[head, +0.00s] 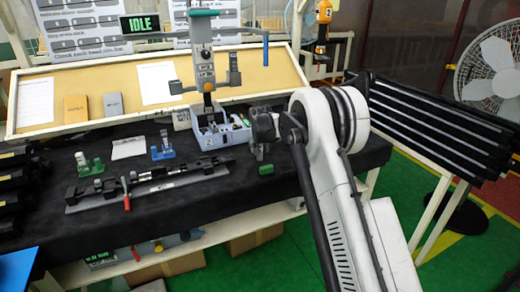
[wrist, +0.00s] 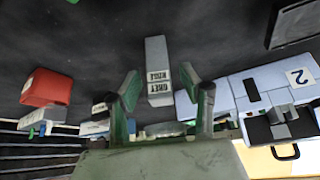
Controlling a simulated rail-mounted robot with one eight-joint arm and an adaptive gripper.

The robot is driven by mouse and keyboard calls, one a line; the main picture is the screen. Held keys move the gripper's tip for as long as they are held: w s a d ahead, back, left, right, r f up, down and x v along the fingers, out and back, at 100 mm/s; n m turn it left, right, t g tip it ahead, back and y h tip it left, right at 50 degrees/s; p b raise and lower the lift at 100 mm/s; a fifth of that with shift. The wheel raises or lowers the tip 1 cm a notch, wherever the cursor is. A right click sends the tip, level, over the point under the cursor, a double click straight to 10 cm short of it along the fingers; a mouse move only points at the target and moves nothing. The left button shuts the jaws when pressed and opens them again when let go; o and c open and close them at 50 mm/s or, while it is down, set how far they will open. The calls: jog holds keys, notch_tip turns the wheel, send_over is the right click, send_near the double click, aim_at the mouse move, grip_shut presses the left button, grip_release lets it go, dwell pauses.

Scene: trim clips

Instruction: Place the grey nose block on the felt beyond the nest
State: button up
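The grey block (wrist: 157,66) carries a label that begins with GREY; its second line is hard to read. In the wrist view it stands out from the dark felt (wrist: 110,40), between and just past the fingertips of my gripper (wrist: 160,84). The green-grey fingers are spread, with a gap showing on each side of the block. In the head view my arm and wrist hide the block and the fingertips. A pale blue fixture (head: 216,137), possibly the nest, sits under the press; a blue fixture marked 2 (wrist: 262,88) shows at right in the wrist view.
A green piece (head: 266,169) lies on the felt near my wrist. A long clamp rail (head: 150,184), a green holder (head: 88,164) and a blue holder (head: 162,149) stand to the left. A red block (wrist: 46,87) shows at left in the wrist view.

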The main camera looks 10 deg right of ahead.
jog(key=shift+r, duration=0.15)
jog(key=shift+s+r, duration=0.1)
jog(key=shift+r, duration=0.1)
jog(key=s+d+f+v, duration=0.1)
jog(key=s+v, duration=0.2)
jog(key=v, duration=1)
jog(key=s+d+f+v, duration=0.1)
jog(key=s+f+v, duration=0.1)
jog(key=v, duration=1.2)
jog(key=s+r+n, duration=0.1)
jog(key=s+r, duration=0.3)
jog(key=s, duration=1)
jog(key=s+f, duration=0.4)
jog(key=s, duration=1)
jog(key=s+f+n+t+y, duration=0.1)
jog(key=s+f, duration=0.2)
jog(key=s, duration=1.1)
jog(key=shift+s+d+f, duration=0.15)
jog(key=shift+f, duration=0.25)
